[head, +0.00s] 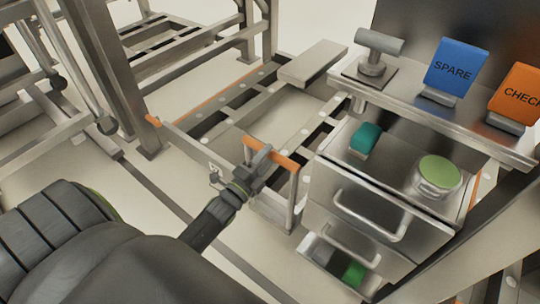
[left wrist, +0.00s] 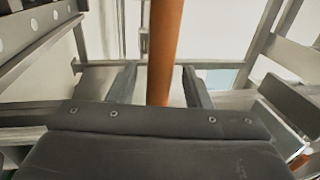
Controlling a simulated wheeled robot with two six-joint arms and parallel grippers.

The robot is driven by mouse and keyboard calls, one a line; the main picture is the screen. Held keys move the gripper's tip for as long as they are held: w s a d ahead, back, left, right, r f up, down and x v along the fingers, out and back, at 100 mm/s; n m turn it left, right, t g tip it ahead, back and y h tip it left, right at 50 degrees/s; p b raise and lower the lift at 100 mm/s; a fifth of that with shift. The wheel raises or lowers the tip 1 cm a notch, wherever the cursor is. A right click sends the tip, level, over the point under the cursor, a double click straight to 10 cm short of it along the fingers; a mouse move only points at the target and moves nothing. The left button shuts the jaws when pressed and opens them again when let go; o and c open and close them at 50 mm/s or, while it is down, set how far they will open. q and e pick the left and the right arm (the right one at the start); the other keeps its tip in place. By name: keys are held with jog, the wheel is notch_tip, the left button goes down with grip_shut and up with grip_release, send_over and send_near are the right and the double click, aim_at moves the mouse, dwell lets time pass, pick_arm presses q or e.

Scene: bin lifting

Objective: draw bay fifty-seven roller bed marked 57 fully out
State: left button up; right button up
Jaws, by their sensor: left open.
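A low metal roller bed (head: 222,123) lies in the middle of the head view, with an orange bar (head: 278,155) across its near right end. My left gripper (head: 257,164) is at the left part of this bar, its jaws open. In the left wrist view the orange bar (left wrist: 164,50) runs between the two dark fingers, with gaps on both sides; the fingers are not closed on it. A small pale plate (head: 214,168) sits beside the gripper; I cannot read a number on it. My right gripper is not in view.
A steel drawer cabinet (head: 378,195) stands right of the bar, its lower drawer (head: 340,262) partly open. A shelf above it holds a blue SPARE sign (head: 455,66) and an orange CHECK sign (head: 518,92). Metal racks (head: 118,75) stand at the left. Floor between is clear.

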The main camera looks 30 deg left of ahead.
pick_arm(q)
jog(key=shift+x, duration=0.9)
jog(key=shift+c, duration=0.3)
grip_shut()
